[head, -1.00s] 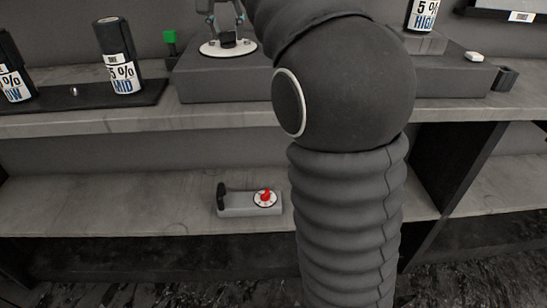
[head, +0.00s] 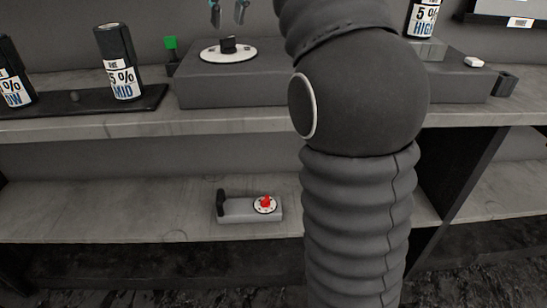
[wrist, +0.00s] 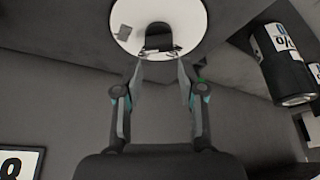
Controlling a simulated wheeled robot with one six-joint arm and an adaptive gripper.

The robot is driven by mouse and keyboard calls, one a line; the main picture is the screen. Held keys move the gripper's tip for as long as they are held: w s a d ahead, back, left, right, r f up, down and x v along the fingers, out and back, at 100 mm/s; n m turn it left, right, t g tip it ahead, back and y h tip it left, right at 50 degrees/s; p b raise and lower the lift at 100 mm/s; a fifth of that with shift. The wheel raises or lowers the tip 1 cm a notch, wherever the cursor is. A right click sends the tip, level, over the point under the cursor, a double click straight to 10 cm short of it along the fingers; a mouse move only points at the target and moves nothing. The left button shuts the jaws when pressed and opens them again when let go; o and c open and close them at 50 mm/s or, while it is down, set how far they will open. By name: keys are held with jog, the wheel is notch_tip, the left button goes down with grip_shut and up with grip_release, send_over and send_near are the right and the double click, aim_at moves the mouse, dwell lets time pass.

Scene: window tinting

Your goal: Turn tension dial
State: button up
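A black knob on a round white dial plate (head: 210,54) sits on top of a wide grey block on the upper shelf. The black knob (head: 228,44) stands upright at the plate's middle. In the wrist view the white plate (wrist: 125,20) and the knob (wrist: 159,37) show at the top, beyond the fingertips. My gripper (head: 229,16) hangs above the knob, apart from it, with its two fingers spread and nothing between them. It also shows open in the wrist view (wrist: 160,68).
Black rolls labelled 5% MID (head: 119,62) and LOW (head: 12,75) stand on a dark tray at left. A HIGH roll (head: 423,18) stands at right. My arm hides part of the shelves.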

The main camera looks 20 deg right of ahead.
jog(key=a+v, duration=0.1)
jog(key=v, duration=0.8)
jog(key=s+f+b, duration=0.1)
jog(key=s+f, duration=0.6)
jog(key=f, duration=0.4)
jog(key=s+f+m+b, duration=0.1)
jog(key=s+f, duration=0.6)
jog(key=f, duration=0.4)
jog(key=s+f+m+t+h+b, duration=0.1)
jog(key=s+f, duration=0.6)
jog(key=f, duration=0.4)
jog(key=shift+s+b, duration=0.3)
jog(key=shift+s, duration=0.05)
